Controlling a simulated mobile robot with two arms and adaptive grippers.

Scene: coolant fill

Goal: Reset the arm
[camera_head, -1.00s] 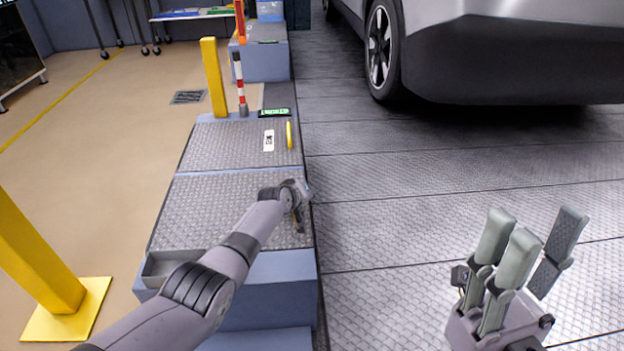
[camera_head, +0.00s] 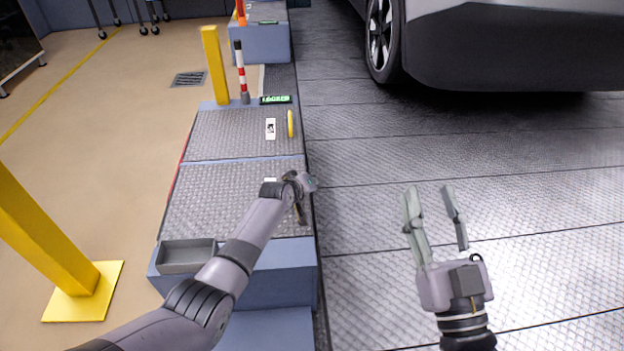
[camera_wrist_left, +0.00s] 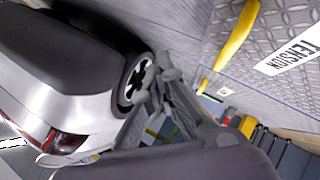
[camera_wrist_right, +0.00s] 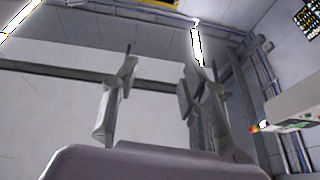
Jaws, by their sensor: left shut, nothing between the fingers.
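My left arm reaches in from the left in the head view, over the metal-topped step platform (camera_head: 215,190). My left gripper (camera_head: 300,212) is at its right edge, shut and empty; its fingers also show in the left wrist view (camera_wrist_left: 165,88). My right gripper (camera_head: 434,205) is raised over the floor plates at the right, fingers up and apart, with nothing between them. In the right wrist view its fingers (camera_wrist_right: 155,90) are spread, with ceiling and wall behind them.
A yellow handle (camera_head: 291,124) and a white label (camera_head: 270,129) are on the platform's far panel. A grey tray (camera_head: 187,256) is at its near end. A yellow post (camera_head: 40,245) stands at the left. A silver car (camera_head: 510,50) is at the back right. The plated floor between is clear.

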